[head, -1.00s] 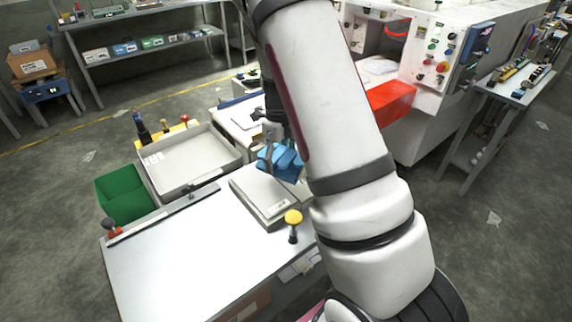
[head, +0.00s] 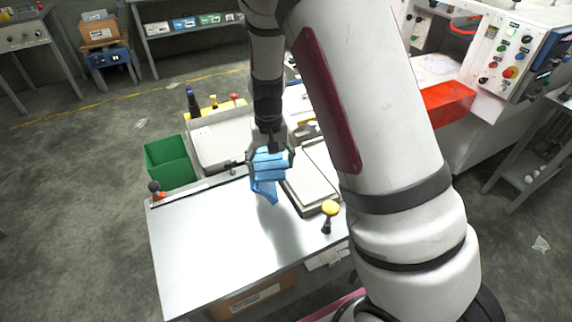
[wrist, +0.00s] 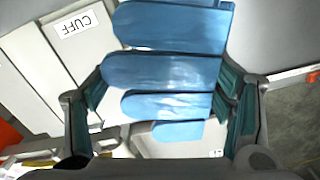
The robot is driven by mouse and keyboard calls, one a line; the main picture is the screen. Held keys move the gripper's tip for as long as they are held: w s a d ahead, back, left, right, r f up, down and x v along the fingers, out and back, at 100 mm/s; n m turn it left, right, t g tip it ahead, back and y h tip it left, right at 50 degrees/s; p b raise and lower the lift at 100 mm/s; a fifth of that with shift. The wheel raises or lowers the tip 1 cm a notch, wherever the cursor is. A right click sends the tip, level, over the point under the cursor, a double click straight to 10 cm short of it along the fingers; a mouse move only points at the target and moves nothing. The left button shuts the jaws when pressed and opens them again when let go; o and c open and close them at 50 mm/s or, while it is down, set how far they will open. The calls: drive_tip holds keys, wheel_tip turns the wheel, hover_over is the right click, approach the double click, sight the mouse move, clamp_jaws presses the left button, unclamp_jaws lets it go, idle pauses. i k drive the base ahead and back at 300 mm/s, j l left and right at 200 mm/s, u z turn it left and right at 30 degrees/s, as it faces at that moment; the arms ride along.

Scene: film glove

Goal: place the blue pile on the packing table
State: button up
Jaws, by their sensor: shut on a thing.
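The blue pile (head: 267,172) looks like a stack of flat blue film gloves with rounded fingers. My gripper (head: 269,160) is shut on it and holds it above the packing table (head: 215,240), near the table's back edge. In the wrist view, the blue pile (wrist: 165,70) spans between the two fingers of my gripper (wrist: 165,108), with its glove fingers pointing left. A shadow lies on the table below the pile. The near part of the tabletop is bare.
A grey scale-like box (head: 310,185) and a yellow knob (head: 330,208) stand at the table's right. A grey tray (head: 215,145) and a green bin (head: 168,162) are behind it.

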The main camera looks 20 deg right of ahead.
sight(234, 228)
drive_tip(key=j+z, duration=0.15)
drive_tip(key=j, duration=0.35)
drive_tip(key=k+j+z, duration=0.1)
drive_tip(key=j, duration=0.35)
drive_tip(key=k+j+z, duration=0.15)
drive_tip(key=j, duration=0.35)
drive_tip(key=j+z, duration=0.15)
drive_tip(key=j, duration=0.3)
drive_tip(key=k, duration=0.05)
